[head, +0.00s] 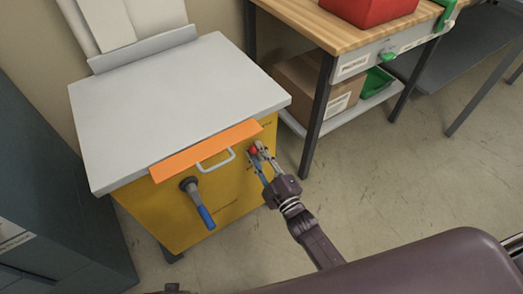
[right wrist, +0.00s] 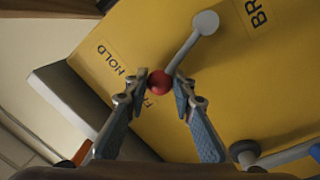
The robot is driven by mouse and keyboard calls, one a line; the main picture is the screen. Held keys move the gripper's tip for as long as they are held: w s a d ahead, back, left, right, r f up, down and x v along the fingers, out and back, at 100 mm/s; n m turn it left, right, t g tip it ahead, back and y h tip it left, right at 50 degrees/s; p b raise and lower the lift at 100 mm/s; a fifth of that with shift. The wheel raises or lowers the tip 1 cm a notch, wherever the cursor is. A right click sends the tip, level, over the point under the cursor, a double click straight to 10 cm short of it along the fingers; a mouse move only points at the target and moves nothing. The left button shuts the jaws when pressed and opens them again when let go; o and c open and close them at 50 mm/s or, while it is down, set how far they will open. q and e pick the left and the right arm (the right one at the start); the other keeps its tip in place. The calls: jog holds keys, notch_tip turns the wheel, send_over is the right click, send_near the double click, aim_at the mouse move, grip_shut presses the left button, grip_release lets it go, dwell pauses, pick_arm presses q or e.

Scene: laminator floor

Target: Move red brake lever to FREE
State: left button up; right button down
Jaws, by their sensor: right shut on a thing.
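The red brake lever shows in the right wrist view as a grey bar (right wrist: 185,52) with a round pivot at the upper right and a red ball knob (right wrist: 158,83) at its lower end. My right gripper (right wrist: 160,84) is shut on the knob, one finger on each side. A HOLD label (right wrist: 110,58) is left of the knob. The knob and fingers partly cover another label of which an "F" shows. In the head view, my right gripper (head: 257,152) is at the right side of the yellow machine's front (head: 235,185), around the red knob (head: 253,150).
An orange guard with a grey handle (head: 216,160) and a blue-handled crank (head: 203,212) are left of the lever. A workbench (head: 335,35) with a red bin (head: 370,8) stands behind at the right. The floor (head: 390,180) right of the machine is clear.

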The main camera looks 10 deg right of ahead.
pick_arm(q)
jog(key=shift+w+r, duration=0.45)
jog(key=shift+r, duration=0.4)
pick_arm(e)
jog(key=shift+s+a+f+n, duration=0.2)
jog(key=shift+a+n, duration=0.25)
jog(key=shift+n, duration=0.35)
jog(key=c, duration=1.6)
grip_release()
pick_arm(q)
jog(key=shift+s+f, duration=0.15)
pick_arm(e)
jog(key=v, duration=1.2)
jog(key=shift+d, duration=0.1)
